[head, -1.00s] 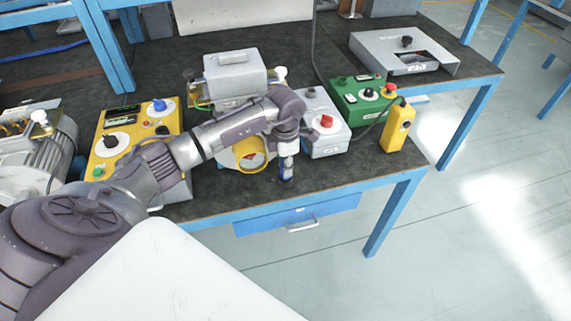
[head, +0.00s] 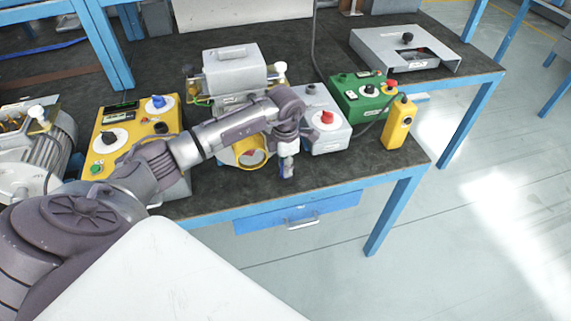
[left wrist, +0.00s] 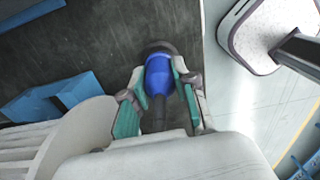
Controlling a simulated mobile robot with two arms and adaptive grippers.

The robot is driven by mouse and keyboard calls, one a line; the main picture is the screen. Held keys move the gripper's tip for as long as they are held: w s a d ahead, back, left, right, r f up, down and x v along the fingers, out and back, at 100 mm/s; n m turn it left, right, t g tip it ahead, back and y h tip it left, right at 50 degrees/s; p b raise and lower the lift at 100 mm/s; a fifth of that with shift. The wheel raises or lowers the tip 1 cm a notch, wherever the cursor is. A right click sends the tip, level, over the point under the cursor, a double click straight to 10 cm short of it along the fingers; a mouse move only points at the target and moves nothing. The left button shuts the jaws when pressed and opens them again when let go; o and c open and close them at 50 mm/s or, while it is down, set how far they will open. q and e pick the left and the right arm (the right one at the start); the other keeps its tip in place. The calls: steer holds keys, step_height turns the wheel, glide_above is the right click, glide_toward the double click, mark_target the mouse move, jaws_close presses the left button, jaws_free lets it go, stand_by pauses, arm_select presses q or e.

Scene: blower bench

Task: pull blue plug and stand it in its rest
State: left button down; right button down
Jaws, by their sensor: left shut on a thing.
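The blue plug (left wrist: 159,80) is between the two teal-padded fingers of my left gripper (left wrist: 159,88) in the left wrist view. The gripper is shut on it. A dark round part shows at the plug's far end; I cannot tell whether it belongs to the plug or to its rest. In the head view my left gripper (head: 288,163) points down near the bench's front edge, right of a yellow ring (head: 250,155). The fingers and plug are small there, and I cannot tell whether the plug touches the bench. I cannot make out the rest. My right gripper is not in view.
On the bench (head: 330,175) stand a grey box with a red knob (head: 326,136), a green box (head: 357,99), a yellow pendant (head: 397,124) and a yellow control panel (head: 113,152). A grey-topped machine (head: 233,72) stands behind my arm. A blue drawer (head: 270,216) hangs below the front edge.

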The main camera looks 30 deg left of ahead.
arm_select(q)
steer(key=c, duration=0.8)
jaws_free()
step_height(320, 180, up, 12)
steer(key=shift+f, duration=0.1)
